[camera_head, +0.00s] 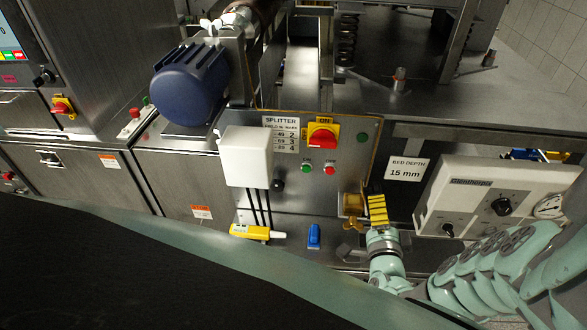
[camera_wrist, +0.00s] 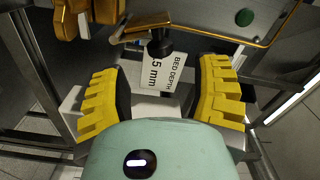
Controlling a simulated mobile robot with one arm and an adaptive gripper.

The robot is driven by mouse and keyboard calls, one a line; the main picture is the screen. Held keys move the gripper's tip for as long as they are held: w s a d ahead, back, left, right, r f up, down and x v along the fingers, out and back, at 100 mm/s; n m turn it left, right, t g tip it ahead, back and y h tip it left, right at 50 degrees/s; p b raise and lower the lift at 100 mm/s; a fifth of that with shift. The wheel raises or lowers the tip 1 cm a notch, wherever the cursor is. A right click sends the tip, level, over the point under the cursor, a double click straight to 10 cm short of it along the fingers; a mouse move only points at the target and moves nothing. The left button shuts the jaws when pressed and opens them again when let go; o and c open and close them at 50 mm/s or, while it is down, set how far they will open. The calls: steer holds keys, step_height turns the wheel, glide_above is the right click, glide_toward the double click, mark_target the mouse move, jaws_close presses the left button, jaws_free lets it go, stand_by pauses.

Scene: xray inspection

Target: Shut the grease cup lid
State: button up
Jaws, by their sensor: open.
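A brass fitting (camera_head: 353,204), which looks like the grease cup, sits on the front of the steel splitter panel, just left of my gripper (camera_head: 377,210) in the head view. Brass parts (camera_wrist: 70,18) also show at the top left of the wrist view, cut off by the edge. I cannot make out the lid or how far it is open. My gripper (camera_wrist: 163,72) has its two yellow ribbed fingers spread wide with nothing between them. The fingers are below and to the right of the brass parts in the wrist view, apart from them.
The bed depth label (camera_head: 407,169) and a white control box (camera_head: 490,200) are to the right. A red switch (camera_head: 322,136) and a white box (camera_head: 245,157) are on the panel.

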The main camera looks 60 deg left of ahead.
mark_target(377, 193)
steer(key=shift+p+x, duration=0.3)
steer(key=shift+x, duration=1.5)
steer(key=shift+w+a, duration=0.6)
steer(key=shift+a, duration=0.1)
steer(key=shift+b+x, duration=0.4)
steer(key=shift+x, duration=0.5)
jaws_close()
